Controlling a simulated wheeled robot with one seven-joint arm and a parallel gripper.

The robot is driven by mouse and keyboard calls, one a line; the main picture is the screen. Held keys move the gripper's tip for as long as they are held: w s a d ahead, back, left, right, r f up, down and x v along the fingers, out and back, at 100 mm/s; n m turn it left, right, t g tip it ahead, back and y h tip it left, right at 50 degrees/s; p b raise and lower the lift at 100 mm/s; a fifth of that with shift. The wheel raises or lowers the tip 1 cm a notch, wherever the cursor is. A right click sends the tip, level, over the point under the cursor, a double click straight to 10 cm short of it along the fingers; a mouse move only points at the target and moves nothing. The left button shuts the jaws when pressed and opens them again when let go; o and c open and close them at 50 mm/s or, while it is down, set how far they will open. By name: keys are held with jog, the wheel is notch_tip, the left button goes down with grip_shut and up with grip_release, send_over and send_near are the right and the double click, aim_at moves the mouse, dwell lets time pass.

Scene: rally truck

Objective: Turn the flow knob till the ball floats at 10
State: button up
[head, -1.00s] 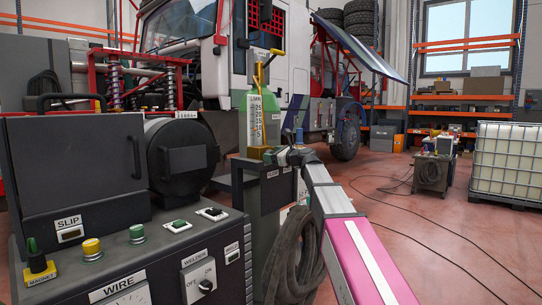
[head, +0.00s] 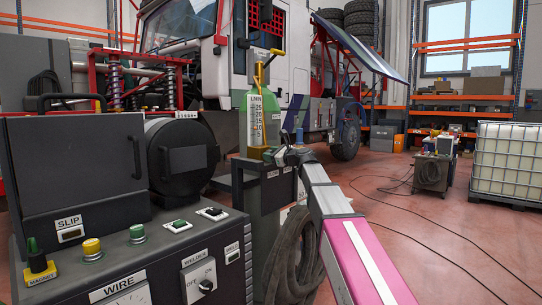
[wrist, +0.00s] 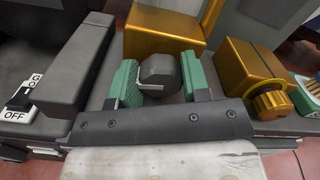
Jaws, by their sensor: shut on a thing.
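The flow scale (head: 256,122) is a white upright strip marked L/MIN, with numbers from 25 at the top to 5 at the bottom, in front of a green cylinder. The ball is too small to make out. In the wrist view, the dark grey flow knob (wrist: 155,70) sits between the green fingers of my gripper (wrist: 160,80), which is shut on it. In the head view, my gripper (head: 284,156) is just below and right of the scale's brass base (head: 257,152); the knob is hidden there.
A brass block with a round ribbed knob (wrist: 272,102) is close on the right in the wrist view. A grey box with an OFF switch (wrist: 18,100) is on the left. A welder panel (head: 150,265) fills the head view's lower left. A hose coil (head: 295,260) hangs below my arm.

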jog(key=o, duration=0.9)
jog(key=shift+o, duration=0.2)
jog(key=v, duration=1.1)
jog(key=shift+f, duration=0.1)
